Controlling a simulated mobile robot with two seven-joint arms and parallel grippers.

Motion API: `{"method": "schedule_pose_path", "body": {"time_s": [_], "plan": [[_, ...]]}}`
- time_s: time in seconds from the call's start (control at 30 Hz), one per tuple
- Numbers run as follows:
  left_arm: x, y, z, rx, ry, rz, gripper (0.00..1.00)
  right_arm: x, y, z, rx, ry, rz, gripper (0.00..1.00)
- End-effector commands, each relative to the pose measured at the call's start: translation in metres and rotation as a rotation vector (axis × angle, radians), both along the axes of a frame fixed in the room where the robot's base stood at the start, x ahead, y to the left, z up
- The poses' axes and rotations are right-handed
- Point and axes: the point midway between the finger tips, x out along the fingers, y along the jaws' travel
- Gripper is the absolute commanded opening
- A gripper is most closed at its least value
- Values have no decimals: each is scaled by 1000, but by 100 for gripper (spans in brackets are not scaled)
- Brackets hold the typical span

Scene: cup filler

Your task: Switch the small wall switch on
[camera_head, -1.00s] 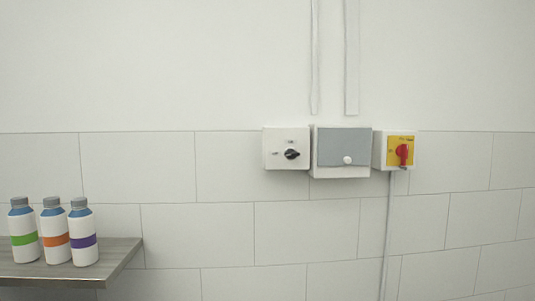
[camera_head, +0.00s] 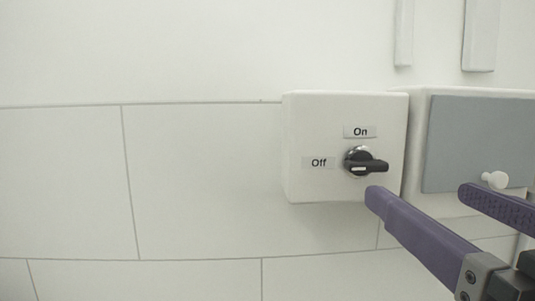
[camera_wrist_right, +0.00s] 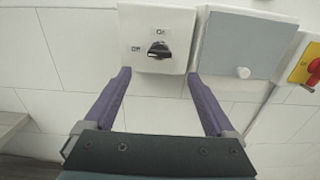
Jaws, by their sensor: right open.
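The small wall switch (camera_head: 300,130) is a white box with a black rotary knob (camera_head: 366,162). The knob's handle lies about level, with a white mark at its left; the "Off" label (camera_head: 319,163) is to its left and the "On" label (camera_head: 359,132) is above. My right gripper (camera_head: 424,195) is open and empty, just below and to the right of the knob in the head view. In the right wrist view the knob (camera_wrist_right: 158,50) lies beyond the gap between the open fingertips (camera_wrist_right: 158,75), apart from both. My left gripper is not in view.
A white box with a grey cover (camera_head: 475,140) and a round white knob (camera_head: 495,179) is close on the right. A yellow panel with a red switch (camera_wrist_right: 308,66) is further right. A shelf edge (camera_wrist_right: 12,124) shows at lower left. Tiled wall left of the switch is clear.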

Motion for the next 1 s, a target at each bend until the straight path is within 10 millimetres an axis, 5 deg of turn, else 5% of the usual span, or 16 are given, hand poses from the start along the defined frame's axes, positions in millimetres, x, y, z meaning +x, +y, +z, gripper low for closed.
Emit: {"method": "schedule_pose_path", "body": {"time_s": [0.23, 0.6, 1.0], "plan": [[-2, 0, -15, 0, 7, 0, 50, 24, 1, -1, -20, -15, 2, 90], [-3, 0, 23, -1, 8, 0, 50, 84, 3, 5, -20, -7, 1, 90], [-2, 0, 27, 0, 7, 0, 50, 99, 4, 1, -16, -5, 3, 90]]}}
